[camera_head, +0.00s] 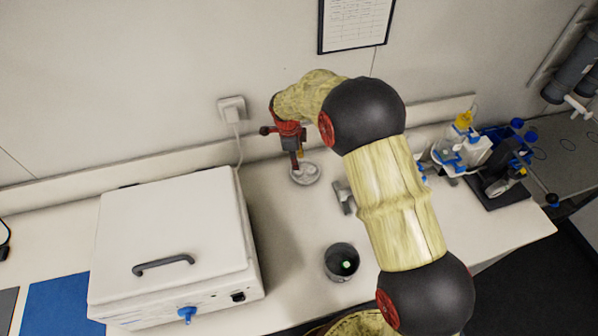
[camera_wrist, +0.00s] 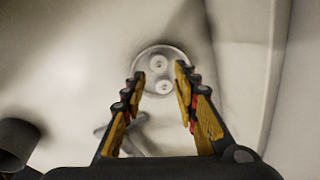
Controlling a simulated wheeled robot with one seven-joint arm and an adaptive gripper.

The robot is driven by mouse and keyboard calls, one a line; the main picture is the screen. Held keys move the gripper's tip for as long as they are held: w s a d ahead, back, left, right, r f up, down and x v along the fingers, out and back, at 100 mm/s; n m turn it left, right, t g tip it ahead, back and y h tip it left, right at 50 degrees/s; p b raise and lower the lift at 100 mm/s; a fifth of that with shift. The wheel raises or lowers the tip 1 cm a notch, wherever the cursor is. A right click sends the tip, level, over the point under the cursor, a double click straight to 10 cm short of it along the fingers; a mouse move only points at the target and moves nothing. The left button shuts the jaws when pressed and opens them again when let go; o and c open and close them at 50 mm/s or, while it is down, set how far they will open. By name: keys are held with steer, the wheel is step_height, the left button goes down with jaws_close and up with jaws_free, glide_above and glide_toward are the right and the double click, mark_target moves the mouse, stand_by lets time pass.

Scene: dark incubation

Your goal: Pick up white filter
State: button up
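Two small white round pieces, which look like the white filters (camera_wrist: 158,62) (camera_wrist: 164,87), sit in a round clear dish (camera_wrist: 177,54). The dish (camera_head: 313,181) also shows on the bench in the head view, where its contents are too small to make out. My gripper (camera_wrist: 160,72) is open, with its fingertips on either side of the white pieces in the wrist view. Nothing is held between the fingers. In the head view my gripper (camera_head: 296,163) points down over the dish and partly hides it. I cannot tell whether the fingertips touch the dish.
A white lidded box (camera_head: 175,225) stands left of the dish. A grey metal piece (camera_head: 343,197) lies right of the dish. Bottles and blue-capped equipment (camera_head: 460,155) stand at the right. A wall is behind.

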mark_target(299, 172)
steer(key=shift+w+d+f, duration=0.1)
steer(key=shift+f, duration=0.95)
steer(key=shift+w+d+f, duration=0.1)
steer(key=shift+d+f, duration=0.05)
steer(key=shift+f, duration=0.85)
steer(key=shift+w+d+f, duration=0.1)
steer(key=shift+f, duration=0.95)
steer(key=shift+c, duration=1.1)
steer(key=shift+c, duration=0.9)
steer(key=shift+r, duration=0.1)
